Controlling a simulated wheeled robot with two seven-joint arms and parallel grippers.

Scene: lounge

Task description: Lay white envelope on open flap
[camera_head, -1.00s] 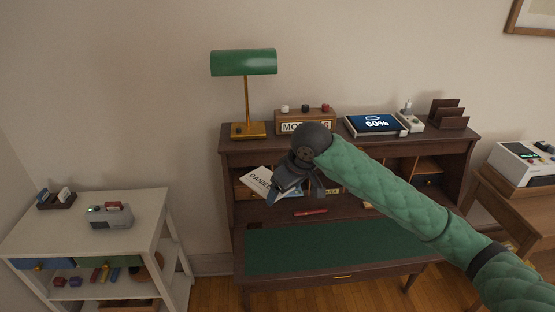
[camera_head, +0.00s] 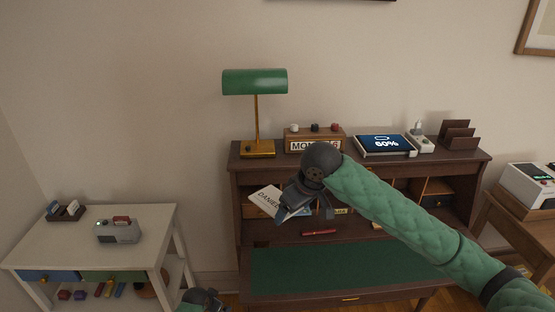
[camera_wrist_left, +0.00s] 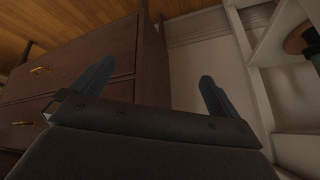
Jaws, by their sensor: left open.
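A white envelope (camera_head: 267,198) with black lettering reading "DANIEL" shows tilted in front of the desk's compartments in the head view. My right gripper (camera_head: 305,212) is at its right end and covers part of it; whether the fingers are closed on it is hidden. The open flap (camera_head: 340,268) of the desk, with a green top, lies below, and its green surface looks bare. My left gripper (camera_head: 203,301) is low at the bottom edge, left of the flap. In the left wrist view it is open and empty (camera_wrist_left: 155,85), with wooden drawers beyond.
A red pen (camera_head: 319,233) lies behind the green surface. A green lamp (camera_head: 255,82), a tablet (camera_head: 385,144) and a letter rack (camera_head: 459,135) stand on the desk top. A white side table (camera_head: 150,242) is at left, a wooden table with a machine (camera_head: 530,186) at right.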

